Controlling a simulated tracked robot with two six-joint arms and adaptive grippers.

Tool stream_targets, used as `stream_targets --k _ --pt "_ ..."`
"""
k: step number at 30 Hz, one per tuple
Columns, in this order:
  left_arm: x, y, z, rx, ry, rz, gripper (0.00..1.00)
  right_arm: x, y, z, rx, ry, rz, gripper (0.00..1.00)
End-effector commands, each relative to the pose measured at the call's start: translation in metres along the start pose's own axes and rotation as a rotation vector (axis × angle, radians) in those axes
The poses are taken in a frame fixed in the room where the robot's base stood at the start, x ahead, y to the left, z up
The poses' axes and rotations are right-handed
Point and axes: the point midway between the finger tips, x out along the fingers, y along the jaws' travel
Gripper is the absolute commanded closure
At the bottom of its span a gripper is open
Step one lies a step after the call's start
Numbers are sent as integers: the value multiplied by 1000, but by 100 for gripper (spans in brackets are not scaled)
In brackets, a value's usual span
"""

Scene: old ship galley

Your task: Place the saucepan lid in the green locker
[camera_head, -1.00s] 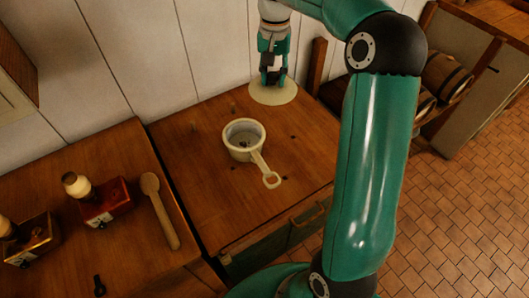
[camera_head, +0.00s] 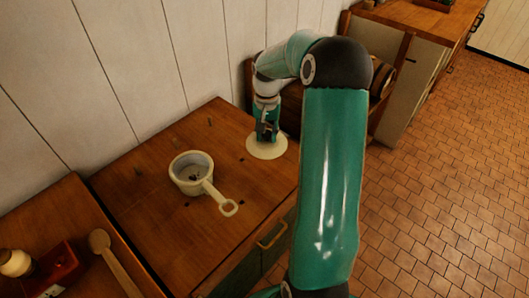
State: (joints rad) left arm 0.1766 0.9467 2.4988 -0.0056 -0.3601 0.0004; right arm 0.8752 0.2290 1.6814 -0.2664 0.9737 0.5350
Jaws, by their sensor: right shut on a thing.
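The saucepan lid (camera_head: 267,150) is a flat cream disc at the right edge of the wooden worktop. My right gripper (camera_head: 266,131) points down and is shut on the lid's top at its middle. I cannot tell whether the lid touches the worktop or hangs just above it. A dark green cabinet front (camera_head: 276,257) with a brass handle (camera_head: 272,236) shows below the worktop, partly behind my right arm; it looks closed. I cannot tell if it is the green locker. My left gripper is not in view.
A cream saucepan (camera_head: 192,173) stands on the worktop (camera_head: 150,215), left of the lid, handle towards the front. A wooden spoon (camera_head: 115,262) and a red box (camera_head: 57,272) lie on the left counter. A barrel (camera_head: 380,78) is behind my arm. The tiled floor (camera_head: 440,190) at right is clear.

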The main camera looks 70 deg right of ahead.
Motion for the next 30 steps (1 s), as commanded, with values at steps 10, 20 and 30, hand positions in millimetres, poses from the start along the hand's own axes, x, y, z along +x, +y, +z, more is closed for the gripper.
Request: stream_targets --k 10,20,30 --pt "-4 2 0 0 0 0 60 44 0 0 0 1 1 100" --pt "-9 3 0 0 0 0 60 83 1 0 0 -1 2 100" --pt "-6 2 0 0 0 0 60 88 1 0 0 2 0 100"
